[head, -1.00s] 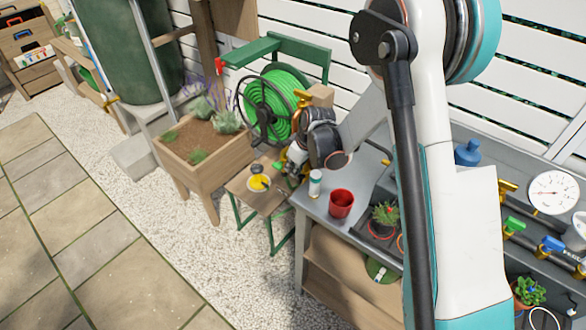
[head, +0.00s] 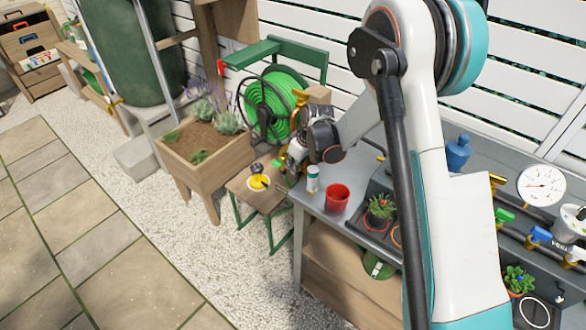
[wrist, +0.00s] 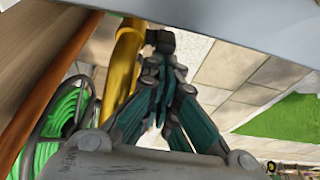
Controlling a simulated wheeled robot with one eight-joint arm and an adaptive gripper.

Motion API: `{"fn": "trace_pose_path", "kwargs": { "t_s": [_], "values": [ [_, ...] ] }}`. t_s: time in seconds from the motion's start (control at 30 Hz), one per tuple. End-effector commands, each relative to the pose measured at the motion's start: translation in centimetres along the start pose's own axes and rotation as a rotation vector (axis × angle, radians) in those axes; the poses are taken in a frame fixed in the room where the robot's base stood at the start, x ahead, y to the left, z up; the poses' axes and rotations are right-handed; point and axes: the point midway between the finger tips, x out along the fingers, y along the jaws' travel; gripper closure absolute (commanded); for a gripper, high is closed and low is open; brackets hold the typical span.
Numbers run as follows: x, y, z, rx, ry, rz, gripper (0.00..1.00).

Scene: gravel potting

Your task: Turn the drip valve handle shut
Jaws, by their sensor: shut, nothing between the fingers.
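Several valve handles show on pipes at the right of the head view: a yellow handle (head: 497,180), a green handle (head: 504,216) and a blue handle (head: 541,236). I cannot tell which is the drip valve's. My gripper (wrist: 161,72) is shut and empty, its teal fingers drawn together in the wrist view. A yellow curved part (wrist: 122,62) lies close beside the fingers there; whether they touch is unclear. In the head view my gripper (head: 290,165) is beyond the bench's left end, near the hose reel, away from those handles, and partly hidden by my wrist.
A grey bench (head: 310,200) holds a red cup (head: 338,197), a white bottle (head: 312,180), potted plants and a pressure gauge (head: 541,186). A green hose reel (head: 270,105), a planter box (head: 205,150) and a small stool (head: 262,197) stand near my gripper. Paving at left is clear.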

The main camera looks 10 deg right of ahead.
Motion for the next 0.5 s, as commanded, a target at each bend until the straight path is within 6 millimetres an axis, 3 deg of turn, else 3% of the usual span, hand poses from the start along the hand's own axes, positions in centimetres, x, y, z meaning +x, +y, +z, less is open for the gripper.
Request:
{"fn": "trace_pose_path", "kwargs": {
  "t_s": [0.5],
  "values": [
    [-0.7, 0.7, 0.9, 0.0, 0.0, 0.0, 1.0]
  ]
}}
